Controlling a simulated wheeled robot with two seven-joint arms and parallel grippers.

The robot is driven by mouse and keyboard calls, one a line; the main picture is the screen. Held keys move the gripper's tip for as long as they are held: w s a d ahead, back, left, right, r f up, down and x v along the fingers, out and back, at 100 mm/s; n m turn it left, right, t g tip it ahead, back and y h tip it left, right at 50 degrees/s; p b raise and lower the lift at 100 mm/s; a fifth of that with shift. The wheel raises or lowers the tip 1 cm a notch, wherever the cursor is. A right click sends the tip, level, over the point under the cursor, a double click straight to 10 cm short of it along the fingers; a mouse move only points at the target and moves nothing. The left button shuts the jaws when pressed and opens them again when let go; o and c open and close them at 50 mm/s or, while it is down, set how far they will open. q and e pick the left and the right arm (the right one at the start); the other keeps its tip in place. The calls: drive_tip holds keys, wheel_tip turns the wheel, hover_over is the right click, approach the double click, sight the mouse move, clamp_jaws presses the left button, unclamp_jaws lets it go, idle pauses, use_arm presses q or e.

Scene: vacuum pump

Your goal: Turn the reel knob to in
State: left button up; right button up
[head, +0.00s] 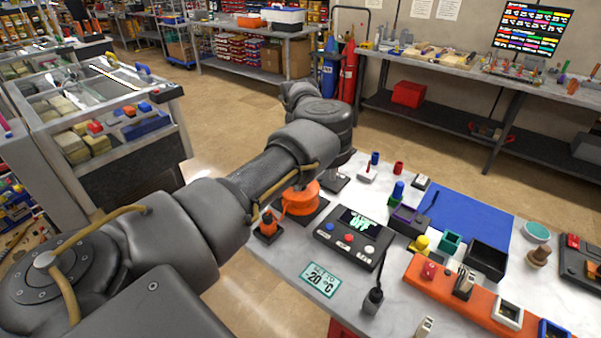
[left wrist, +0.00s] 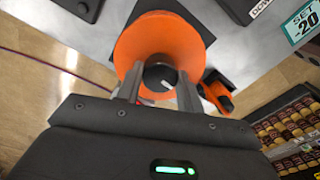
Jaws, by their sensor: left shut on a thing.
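The orange reel (head: 301,202) stands on a dark base at the left end of the workbench, partly behind my left arm. In the left wrist view the reel (left wrist: 193,42) fills the middle, with a dark round knob (left wrist: 160,76) at its centre. My left gripper (left wrist: 158,88) has one finger on each side of the knob and is shut on it. In the head view the arm hides the gripper. No in or out marking on the knob is readable. My right gripper is not in view.
A small orange and black device (head: 268,224) sits close beside the reel. A black control box (head: 354,238) reading OFF and a sign (head: 323,279) reading -20 °C are to the right. The bench's left edge is close to the reel.

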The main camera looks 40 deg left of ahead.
use_arm(q)
drive_tip(key=m+p, duration=0.4)
drive_tip(key=m, duration=0.1)
drive_tip(key=shift+r+m, duration=0.2)
drive_tip(key=shift+m, duration=0.1)
drive_tip(key=m+p, duration=0.4)
drive_tip(key=m, duration=0.1)
drive_tip(key=shift+p, duration=0.35)
drive_tip(key=m+p, duration=0.1)
drive_tip(key=m, duration=0.2)
drive_tip(key=shift+f, duration=0.15)
drive_tip(key=shift+m, duration=1.6)
drive_tip(key=shift+f+m, duration=0.1)
drive_tip(key=shift+m, duration=0.2)
drive_tip(key=o, duration=1)
